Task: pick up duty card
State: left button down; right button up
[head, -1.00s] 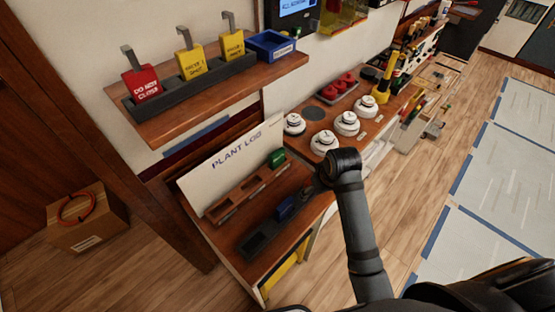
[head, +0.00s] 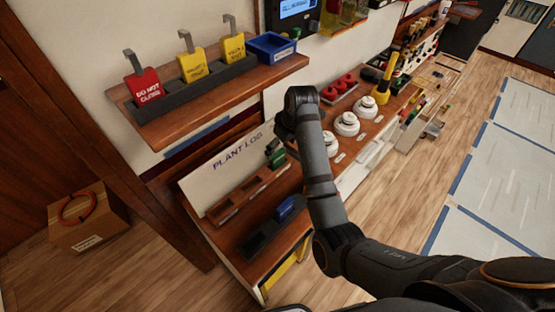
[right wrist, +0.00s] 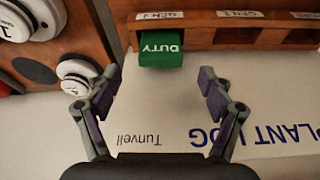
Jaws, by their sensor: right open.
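The duty card is a small green block (right wrist: 160,52) marked DUTY, standing in the left slot of a wooden rack in the right wrist view. In the head view its green side (head: 277,160) shows at the far end of the rack, partly hidden by my gripper. My right gripper (right wrist: 160,78) is open, its two fingers apart on either side of the card's near end, with nothing between the tips. In the head view the right gripper (head: 278,147) hangs just above the card. My left gripper is not in view.
A blue block (head: 286,208) sits in a dark tray (head: 258,243) in front of the wooden rack (head: 232,203). The white PLANT LOG board (head: 215,178) lies behind the rack. White round knobs (head: 347,124) stand to the right. A shelf above holds red and yellow tags.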

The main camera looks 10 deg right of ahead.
aim_at(279, 154)
jog(key=p+x, duration=0.1)
jog(key=x, duration=0.3)
jog(key=shift+s+f, duration=0.1)
jog(key=shift+f, duration=0.65)
jog(key=c, duration=1.2)
jog(key=shift+c, duration=0.2)
jog(key=shift+r+p, duration=0.15)
jog(key=shift+p, duration=0.2)
